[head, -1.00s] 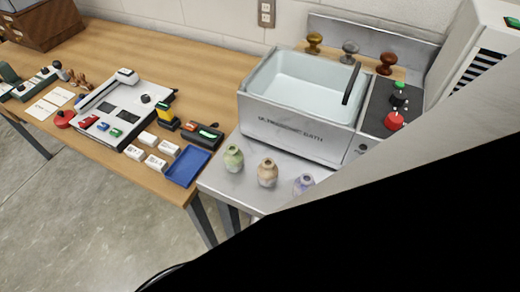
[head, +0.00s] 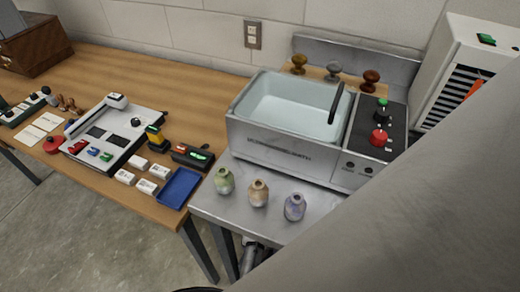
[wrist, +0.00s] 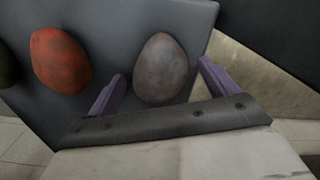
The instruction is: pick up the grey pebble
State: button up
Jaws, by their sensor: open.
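The grey pebble (wrist: 161,68) shows in the wrist view as a smooth, egg-shaped, mottled grey-brown stone. It lies on a dark grey surface (wrist: 115,22). My gripper (wrist: 158,84) is open, with one purple finger on each side of the pebble's lower part. I cannot tell whether either finger touches it; a gap shows on both sides. The head view does not show the pebble or the fingers.
A red-orange pebble (wrist: 61,59) lies left of the grey one, and a dark stone (wrist: 5,66) shows at the left edge. In the head view are a steel basin unit (head: 290,118), several small vases including a purple one (head: 295,207), and a wooden table (head: 175,75).

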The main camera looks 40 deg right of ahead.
jog(key=shift+f, duration=0.1)
jog(key=shift+c, duration=0.3)
jog(key=c, duration=1.2)
jog(key=shift+c, duration=0.2)
